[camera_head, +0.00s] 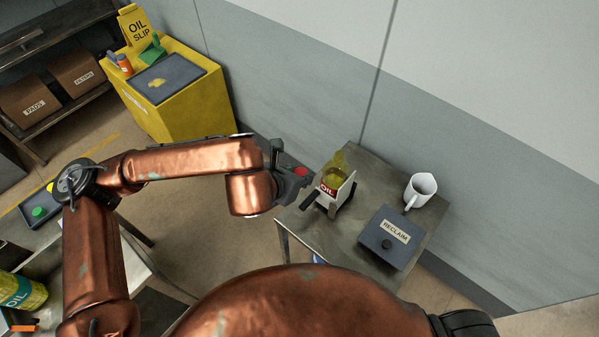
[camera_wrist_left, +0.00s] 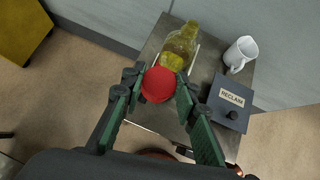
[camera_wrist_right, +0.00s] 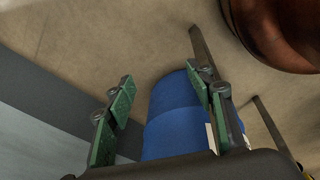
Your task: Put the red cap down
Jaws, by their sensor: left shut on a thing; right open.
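The red cap (camera_head: 301,171) is held in my left gripper (camera_head: 290,181), raised at the near-left side of the metal side table (camera_head: 365,165). In the left wrist view the round red cap (camera_wrist_left: 158,86) sits between the two green-padded fingers of my left gripper (camera_wrist_left: 157,80). An oil bottle (camera_head: 336,172) with yellow contents and a red OIL label rests tilted in a pale holder on that table, just beyond the cap. My right gripper (camera_wrist_right: 165,95) shows only in its own wrist view, open, with a blue object (camera_wrist_right: 175,115) seen behind its fingers.
A grey RECLAIM box (camera_head: 389,238) and a white mug (camera_head: 420,190) stand on the side table. A dark tray (camera_head: 38,213) with a green cap lies at the left, near another oil bottle (camera_head: 22,291). A yellow bin (camera_head: 185,105) stands against the wall.

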